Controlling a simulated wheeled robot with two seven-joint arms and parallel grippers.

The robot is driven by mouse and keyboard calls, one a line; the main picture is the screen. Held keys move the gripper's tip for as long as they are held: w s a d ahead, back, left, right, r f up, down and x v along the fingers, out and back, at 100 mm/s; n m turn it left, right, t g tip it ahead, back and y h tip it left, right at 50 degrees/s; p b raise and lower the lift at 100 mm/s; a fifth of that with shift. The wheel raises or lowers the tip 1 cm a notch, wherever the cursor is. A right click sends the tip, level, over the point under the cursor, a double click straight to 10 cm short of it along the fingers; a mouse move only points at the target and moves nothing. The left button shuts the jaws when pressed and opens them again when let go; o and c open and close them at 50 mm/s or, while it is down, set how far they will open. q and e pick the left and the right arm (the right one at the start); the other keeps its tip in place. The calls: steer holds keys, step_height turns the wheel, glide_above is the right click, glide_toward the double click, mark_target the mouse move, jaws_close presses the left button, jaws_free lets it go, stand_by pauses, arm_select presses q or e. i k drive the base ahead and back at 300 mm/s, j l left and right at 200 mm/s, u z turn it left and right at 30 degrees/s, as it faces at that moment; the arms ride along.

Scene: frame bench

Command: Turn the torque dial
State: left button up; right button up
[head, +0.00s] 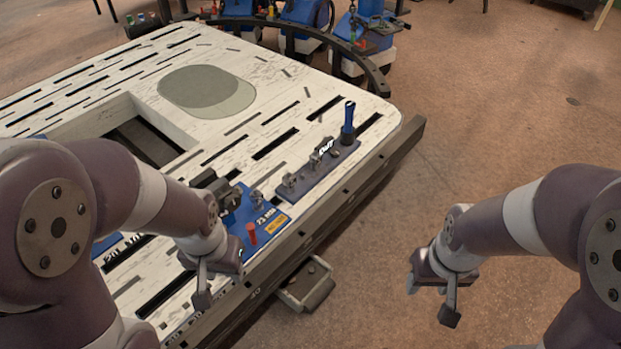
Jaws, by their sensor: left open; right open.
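I cannot tell for certain which part is the torque dial; the small fittings on the bench are too small to read. A blue panel (246,214) with a red peg (251,232) and a yellow label (276,223) lies near the bench's right edge. Behind it is a grey-blue strip (318,172) with several small knobs and an upright blue handle (348,122). My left gripper (217,284) is open and empty, in front of the panel near the bench edge. My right gripper (431,298) is open and empty, off the bench to the right, over the floor.
The white slotted bench (268,92) has a rectangular opening and a grey-green oval patch (207,88). A dark rail runs along its right edge, with a metal pedal-like bracket (306,287) below. Blue and white units (360,55) stand behind. The floor at right is clear.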

mark_target(335, 153)
steer(key=u, duration=0.65)
steer(key=i+l+u, duration=0.2)
steer(key=l+u, duration=0.15)
steer(key=i+l+u, duration=0.1)
steer(key=l+u, duration=0.25)
steer(key=i+l+u, duration=0.1)
steer(key=l+u, duration=0.6)
steer(key=k+l+u, duration=0.2)
steer(key=l, duration=2.25)
steer(key=i, duration=0.1)
